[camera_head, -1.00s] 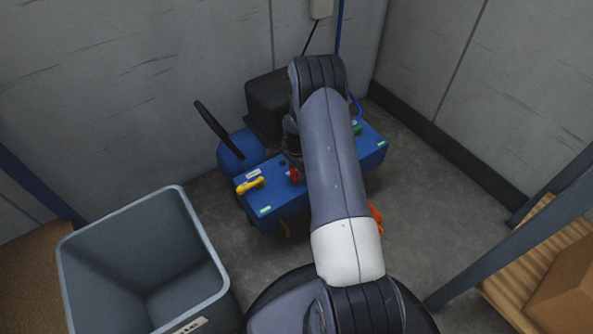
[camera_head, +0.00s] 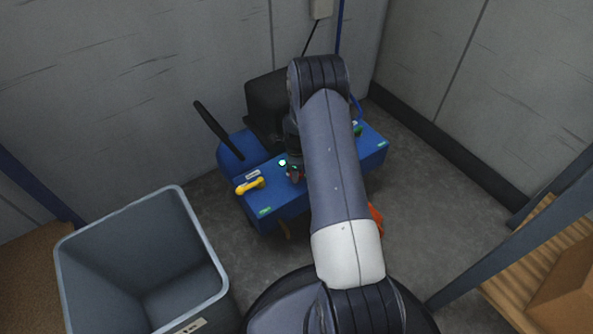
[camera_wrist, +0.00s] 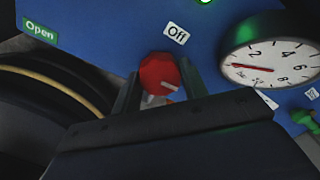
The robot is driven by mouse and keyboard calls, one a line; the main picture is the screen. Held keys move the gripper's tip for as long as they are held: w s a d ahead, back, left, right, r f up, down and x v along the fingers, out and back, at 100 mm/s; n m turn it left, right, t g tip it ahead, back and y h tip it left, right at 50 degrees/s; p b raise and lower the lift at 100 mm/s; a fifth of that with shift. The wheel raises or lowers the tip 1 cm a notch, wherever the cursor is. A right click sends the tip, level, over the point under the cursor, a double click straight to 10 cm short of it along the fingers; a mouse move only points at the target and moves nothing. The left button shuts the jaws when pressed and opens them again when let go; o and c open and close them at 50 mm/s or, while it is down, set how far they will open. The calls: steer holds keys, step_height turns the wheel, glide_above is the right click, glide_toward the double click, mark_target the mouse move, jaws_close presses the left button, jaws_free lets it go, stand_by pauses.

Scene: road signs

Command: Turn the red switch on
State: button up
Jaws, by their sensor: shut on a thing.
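The red switch (camera_wrist: 158,70) is a round knob on the front of a blue machine (camera_wrist: 110,30), seen in the wrist view. An indicator lamp (camera_head: 283,162) glows green-white on the machine; a lit lamp also shows at the top of the wrist view (camera_wrist: 204,2). In the head view my arm and gripper largely hide the knob.
A pressure gauge (camera_wrist: 270,55) sits right of the knob, its needle near the low end. A yellow handle (camera_head: 250,186) is on the machine's left. A grey bin (camera_head: 140,260) stands at lower left, a wooden shelf (camera_head: 525,250) at right. Walls close in behind.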

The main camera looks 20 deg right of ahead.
steer(key=shift+m, duration=0.4)
steer(key=o, duration=1)
step_height(320, 180, up, 11)
steer(key=p, duration=0.3)
steer(key=shift+f+p, duration=0.1)
steer(key=shift+p, duration=0.2)
steer(key=shift+f, duration=0.1)
step_height(320, 180, down, 11)
steer(key=b, duration=0.3)
steer(key=shift+b, duration=0.4)
steer(key=shift+r, duration=0.2)
